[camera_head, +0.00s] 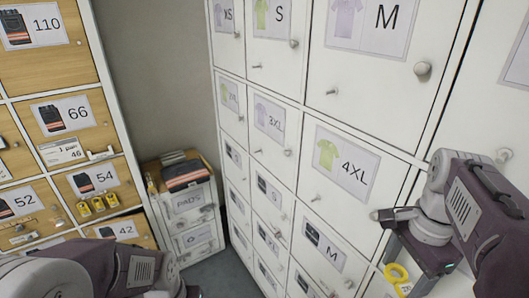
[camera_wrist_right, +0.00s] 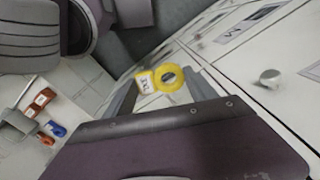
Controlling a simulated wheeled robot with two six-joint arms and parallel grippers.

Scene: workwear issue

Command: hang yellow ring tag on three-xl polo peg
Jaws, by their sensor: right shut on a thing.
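The yellow ring tag (camera_head: 396,273) hangs at my right gripper, low at the right of the head view. In the right wrist view, the yellow ring (camera_wrist_right: 161,78) and its white label (camera_wrist_right: 145,84) sit between the fingers of my right gripper (camera_wrist_right: 163,95), which is shut on the tag. The 3XL polo door (camera_head: 269,118) is white with a lilac shirt picture, in the middle of the locker front. Its small peg (camera_head: 257,151) is below the label, with a knob (camera_head: 287,153) to the right. The right gripper is below and right of that door. My left gripper is out of view.
A 4XL door (camera_head: 340,165) lies between the 3XL door and my right arm. Knobs and pegs stick out from the doors. A wooden rack (camera_head: 62,120) stands left, with yellow tags (camera_head: 98,203) on it. A small PADS cabinet (camera_head: 187,203) stands in the corner.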

